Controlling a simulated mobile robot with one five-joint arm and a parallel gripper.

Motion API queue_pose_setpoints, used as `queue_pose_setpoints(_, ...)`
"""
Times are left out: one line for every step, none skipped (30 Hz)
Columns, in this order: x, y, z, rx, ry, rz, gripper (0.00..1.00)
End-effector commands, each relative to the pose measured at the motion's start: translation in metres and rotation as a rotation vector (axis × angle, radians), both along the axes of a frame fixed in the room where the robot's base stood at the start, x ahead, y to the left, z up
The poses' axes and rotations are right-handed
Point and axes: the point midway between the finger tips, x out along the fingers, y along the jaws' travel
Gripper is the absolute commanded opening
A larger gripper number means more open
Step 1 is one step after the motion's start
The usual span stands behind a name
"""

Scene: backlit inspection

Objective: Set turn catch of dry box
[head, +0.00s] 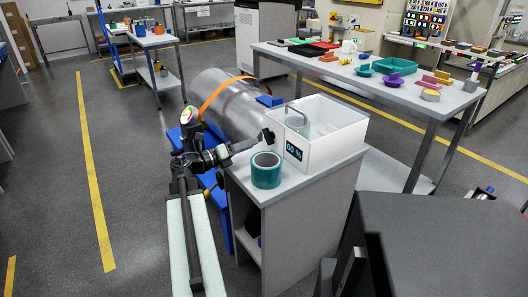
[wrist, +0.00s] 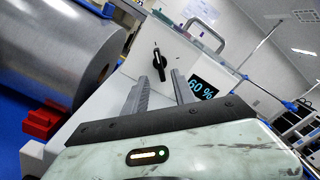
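The dry box (head: 335,135) is a white box with a metal handle on top and a dark display reading "60 %" (head: 293,151) on its front. In the wrist view, the black turn catch (wrist: 159,63) sits on the white front, left of the display (wrist: 209,87). It is a round knob with a narrow lever, upright to slightly tilted in that picture. My gripper (head: 248,146) reaches toward the box front from the left. In the wrist view its fingers (wrist: 162,80) are apart with nothing between them, and the catch lies just beyond the tips. I cannot tell whether they touch it.
A teal roll (head: 266,170) stands on the grey cabinet top (head: 300,183) in front of the box, near my gripper. A large metal cylinder (head: 230,103) on blue supports lies behind left. A table (head: 400,97) with several coloured parts stands behind. The floor at left is clear.

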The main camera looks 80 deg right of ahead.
Motion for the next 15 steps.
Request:
queue_pose_setpoints(-0.001, 0.0, 0.001, 0.002, 0.005, -0.001, 0.32)
queue_pose_setpoints(-0.001, -0.001, 0.002, 0.002, 0.005, -0.001, 0.32)
queue_pose_setpoints(-0.002, -0.002, 0.002, 0.002, 0.003, -0.001, 0.32)
queue_pose_setpoints(-0.003, -0.003, 0.002, 0.002, 0.003, -0.001, 0.32)
queue_pose_setpoints(-0.006, -0.006, 0.002, 0.002, 0.003, -0.001, 0.32)
queue_pose_setpoints(-0.009, -0.01, 0.002, 0.001, 0.002, -0.001, 0.32)
queue_pose_setpoints(-0.013, -0.013, 0.002, 0.001, 0.001, -0.001, 0.32)
queue_pose_setpoints(-0.018, -0.017, 0.002, 0.002, 0.001, -0.002, 0.32)
queue_pose_setpoints(-0.023, -0.023, 0.002, 0.001, 0.001, -0.001, 0.32)
queue_pose_setpoints(-0.027, -0.027, 0.002, 0.001, 0.0, -0.001, 0.32)
queue_pose_setpoints(-0.032, -0.031, 0.002, 0.001, 0.0, -0.002, 0.32)
queue_pose_setpoints(-0.037, -0.036, 0.002, 0.001, 0.0, -0.001, 0.32)
queue_pose_setpoints(-0.04, -0.039, 0.002, 0.002, 0.0, 0.0, 0.32)
queue_pose_setpoints(-0.044, -0.042, 0.002, 0.0, -0.001, -0.001, 0.32)
queue_pose_setpoints(-0.047, -0.046, 0.002, 0.001, -0.001, 0.0, 0.32)
